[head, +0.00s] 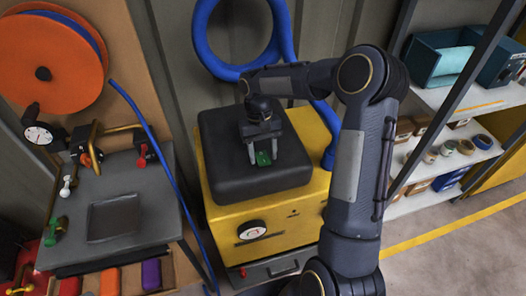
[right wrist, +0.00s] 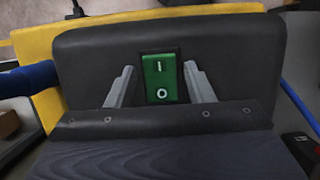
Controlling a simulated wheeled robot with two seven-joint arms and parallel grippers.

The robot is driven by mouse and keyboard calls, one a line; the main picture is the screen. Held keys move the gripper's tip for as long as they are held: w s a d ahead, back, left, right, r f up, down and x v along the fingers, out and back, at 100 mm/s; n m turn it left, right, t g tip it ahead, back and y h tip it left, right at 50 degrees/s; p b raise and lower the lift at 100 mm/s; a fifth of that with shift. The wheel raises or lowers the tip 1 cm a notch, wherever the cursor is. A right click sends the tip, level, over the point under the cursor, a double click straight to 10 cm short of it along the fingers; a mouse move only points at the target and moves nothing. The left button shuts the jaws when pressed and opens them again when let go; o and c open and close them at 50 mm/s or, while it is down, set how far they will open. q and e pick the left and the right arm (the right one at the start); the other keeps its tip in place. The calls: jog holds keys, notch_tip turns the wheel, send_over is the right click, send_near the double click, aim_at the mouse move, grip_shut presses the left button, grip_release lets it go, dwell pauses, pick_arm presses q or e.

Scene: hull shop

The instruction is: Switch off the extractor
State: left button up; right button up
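The extractor is a yellow cabinet (head: 285,222) with a black padded-looking top (head: 222,150); this top also fills much of the right wrist view (right wrist: 90,65). A green rocker switch (right wrist: 161,76), marked I at the upper end and O at the lower end, is set in it; it shows small in the head view (head: 263,158). Which end is pressed in I cannot tell. My right gripper (head: 263,149) is over the switch, with its fingers apart on either side and nothing between them but the switch in line of sight. Contact is unclear. My left gripper is out of view.
A blue hose (head: 212,50) loops behind the extractor and down its right side. A workbench (head: 150,205) with valves and an orange reel (head: 50,60) stand at left. Shelves (head: 460,140) with bins and tape rolls stand at right. The floor (head: 450,260) at lower right is clear.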

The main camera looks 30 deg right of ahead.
aim_at(261, 153)
jog(key=shift+o, duration=0.4)
jog(key=b+v, duration=0.1)
jog(key=v, duration=0.6)
jog(key=shift+w+r, duration=0.15)
jog(key=shift+r, duration=0.25)
jog(key=s+a+r+n+t, duration=0.1)
jog(key=s+r+t, duration=0.15)
jog(key=s, duration=0.35)
jog(key=s+a+r+t, duration=0.1)
jog(key=s+r, duration=0.3)
jog(key=s, duration=0.2)
jog(key=s+a+f+t+y, duration=0.1)
jog(key=s+a+f+t, duration=0.1)
jog(key=s, duration=0.4)
jog(key=s+a+f+t+y, duration=0.1)
jog(key=s+a+t+y, duration=0.1)
jog(key=s, duration=0.4)
jog(key=shift+s+a+f+t, duration=0.4)
jog(key=shift+a+t, duration=0.25)
jog(key=shift+a, duration=0.3)
